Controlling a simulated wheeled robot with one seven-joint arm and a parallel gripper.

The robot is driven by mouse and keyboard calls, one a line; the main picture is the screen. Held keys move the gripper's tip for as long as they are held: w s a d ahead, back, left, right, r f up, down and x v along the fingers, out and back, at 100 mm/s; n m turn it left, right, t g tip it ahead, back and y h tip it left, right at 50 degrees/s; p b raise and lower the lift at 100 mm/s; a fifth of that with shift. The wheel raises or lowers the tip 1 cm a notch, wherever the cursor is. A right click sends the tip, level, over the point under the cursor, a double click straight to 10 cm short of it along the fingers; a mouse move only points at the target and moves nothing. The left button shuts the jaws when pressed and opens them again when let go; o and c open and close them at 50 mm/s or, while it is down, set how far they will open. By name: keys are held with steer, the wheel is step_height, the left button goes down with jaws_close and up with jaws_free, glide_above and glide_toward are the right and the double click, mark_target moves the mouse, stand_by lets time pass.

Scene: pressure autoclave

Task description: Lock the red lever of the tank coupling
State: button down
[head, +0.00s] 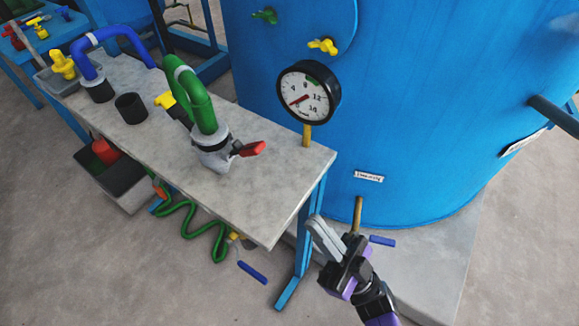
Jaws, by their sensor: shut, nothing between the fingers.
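The tank coupling (212,150) is a grey metal fitting on the bench top, at the foot of a thick green pipe (200,100). Its red lever (251,149) sticks out to the right of the coupling, over the bench. Whether the lever is locked cannot be told from this view. My gripper (316,222) is at the lower right, off the right end of the bench. It is shut and empty, apart from the lever, to its lower right in the picture.
A pressure gauge (308,92) stands at the bench's right end, near the lever. The big blue tank (430,120) fills the right background. A blue pipe (105,42), a black cup (131,107) and yellow valves stand further left. The bench (270,215) front is clear.

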mark_target(259, 144)
stand_by(0.3)
steer(key=p+x, duration=0.1)
steer(key=x, duration=1.3)
steer(key=shift+r+p, duration=0.2)
steer(key=shift+p, duration=0.25)
steer(key=r+g+h+p, duration=0.1)
steer(key=p, duration=0.6)
steer(key=a+r+g+h+p, duration=0.1)
steer(key=r+h+p, duration=0.1)
steer(key=p, duration=0.5)
steer(key=w+r+g+h+p, duration=0.1)
steer(key=p, duration=0.7)
steer(key=shift+a+r+g+h, duration=0.25)
steer(key=shift+g+h, duration=0.05)
steer(key=p, duration=0.2)
steer(key=g+h+p, duration=0.1)
steer(key=p, duration=0.1)
steer(key=shift+w+a+r+p, duration=0.25)
steer(key=shift+w+a+p, duration=0.1)
steer(key=shift+a, duration=0.05)
steer(key=shift+w+a+r+p, duration=0.15)
steer(key=shift+w+a+p, duration=0.2)
steer(key=shift+p, duration=0.65)
steer(key=shift+w+a+r+p, duration=0.1)
steer(key=shift+a+p, duration=0.05)
steer(key=shift+p, duration=0.15)
steer(key=shift+a+r, duration=0.1)
steer(key=shift+a, duration=0.1)
